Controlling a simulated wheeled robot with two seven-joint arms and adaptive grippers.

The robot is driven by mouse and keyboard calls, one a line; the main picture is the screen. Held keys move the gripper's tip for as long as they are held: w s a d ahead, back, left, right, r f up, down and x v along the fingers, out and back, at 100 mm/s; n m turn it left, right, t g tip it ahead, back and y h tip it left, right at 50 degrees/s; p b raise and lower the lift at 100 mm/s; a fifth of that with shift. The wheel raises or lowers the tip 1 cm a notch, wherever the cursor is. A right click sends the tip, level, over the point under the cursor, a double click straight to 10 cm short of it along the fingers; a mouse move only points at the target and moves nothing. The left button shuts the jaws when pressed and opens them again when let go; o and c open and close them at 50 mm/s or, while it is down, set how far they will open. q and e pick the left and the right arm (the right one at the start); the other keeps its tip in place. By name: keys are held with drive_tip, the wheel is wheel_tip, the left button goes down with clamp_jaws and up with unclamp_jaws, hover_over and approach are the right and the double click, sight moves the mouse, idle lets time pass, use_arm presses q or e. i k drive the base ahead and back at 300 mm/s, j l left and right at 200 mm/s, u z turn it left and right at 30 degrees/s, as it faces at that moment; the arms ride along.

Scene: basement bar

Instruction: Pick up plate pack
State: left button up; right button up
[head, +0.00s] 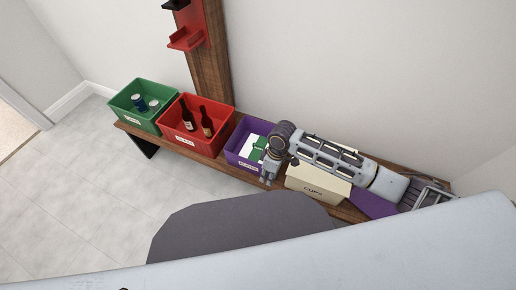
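No pack with a readable plate label shows. A beige box (319,188) marked "CUPS" stands on the wooden bench, partly under my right arm. A plain purple thing (373,204) is to its right, mostly hidden by the arm; I cannot tell whether it is the plate pack. A purple bin (236,158) left of the beige box holds white and green items (258,146). My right gripper (267,181) points down at the bin's front right corner, beside the beige box. Its fingers are small, and I see nothing clearly held. My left gripper is out of view.
The bench (225,159) runs along the wall. A green bin (122,106) with cans and a red bin (180,135) with brown bottles stand on its left part. A wooden post with a red holder (187,39) rises behind. The tiled floor at left is clear.

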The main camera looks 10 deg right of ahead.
sight(253, 149)
drive_tip(key=i, duration=0.85)
